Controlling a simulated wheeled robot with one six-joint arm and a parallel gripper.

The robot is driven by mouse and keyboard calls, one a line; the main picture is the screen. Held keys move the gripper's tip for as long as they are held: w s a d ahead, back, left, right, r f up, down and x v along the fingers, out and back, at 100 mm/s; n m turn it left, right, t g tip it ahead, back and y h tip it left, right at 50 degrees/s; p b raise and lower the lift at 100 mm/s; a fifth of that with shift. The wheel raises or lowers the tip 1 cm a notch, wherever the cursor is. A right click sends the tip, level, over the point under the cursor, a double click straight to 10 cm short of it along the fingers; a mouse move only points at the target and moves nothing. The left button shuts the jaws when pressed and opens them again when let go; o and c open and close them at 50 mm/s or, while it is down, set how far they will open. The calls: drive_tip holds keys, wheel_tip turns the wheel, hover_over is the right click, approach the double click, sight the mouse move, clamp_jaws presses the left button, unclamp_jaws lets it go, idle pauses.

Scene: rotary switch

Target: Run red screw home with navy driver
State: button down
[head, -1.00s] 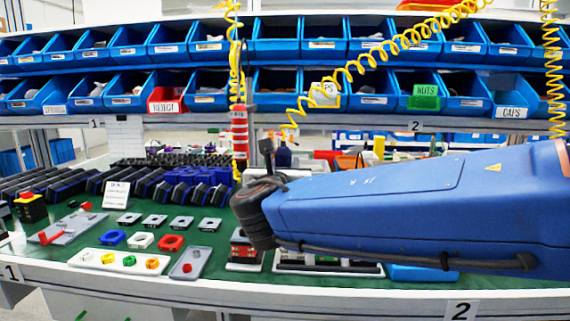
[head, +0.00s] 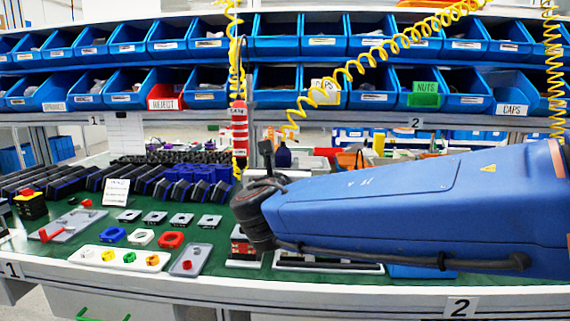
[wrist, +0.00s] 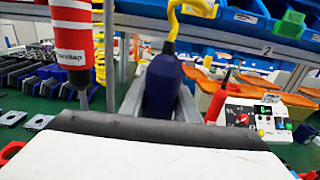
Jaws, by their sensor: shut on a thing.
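The navy driver (wrist: 163,88) hangs upright from a yellow coiled cord, its dark blue handle between the two grey fingers of my gripper (wrist: 160,100). My gripper is shut on this handle. In the head view a bit of the navy driver (head: 284,156) shows behind my wrist; my arm hides most of the gripper. The driver's tip is hidden in both views. I cannot single out the red screw for certain; a small red round piece (head: 187,265) sits on a grey plate at the bench front.
A red-and-white driver (head: 239,130) hangs close left of my gripper and shows large in the wrist view (wrist: 72,40). Blue bins (head: 290,37) line the shelves behind. A white tray of coloured knobs (head: 120,258) lies front left. A control panel (wrist: 250,120) stands at right.

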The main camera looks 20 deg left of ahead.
drive_tip(key=shift+f, duration=0.5)
idle(3.2)
idle(0.5)
